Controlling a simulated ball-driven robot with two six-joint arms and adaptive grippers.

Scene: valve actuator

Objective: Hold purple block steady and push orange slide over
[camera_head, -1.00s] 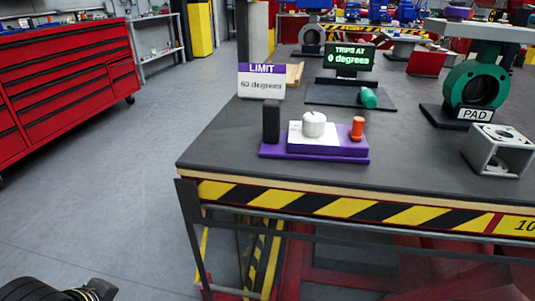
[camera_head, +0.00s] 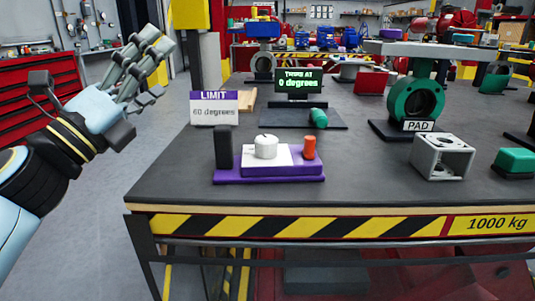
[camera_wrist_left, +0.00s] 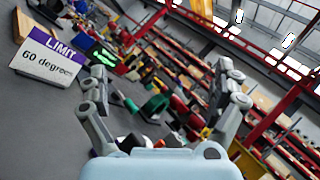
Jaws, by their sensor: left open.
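The purple block (camera_head: 268,178) lies flat on the dark table near its front edge in the head view. It carries a black upright post at its left, a white plate with a round white knob (camera_head: 265,147) in the middle, and the orange slide (camera_head: 309,147), a short upright peg, at its right. My left gripper (camera_head: 150,42) is raised to the left of the table, open and empty, well apart from the block. Its spread fingers also show in the left wrist view (camera_wrist_left: 163,75). My right gripper is not in view.
A LIMIT 60 degrees sign (camera_head: 214,108) stands behind the block. A display reading 0 degrees (camera_head: 298,82) stands further back, with a green cylinder (camera_head: 319,117) before it. A grey bracket (camera_head: 442,157) and a green PAD stand (camera_head: 415,101) are to the right.

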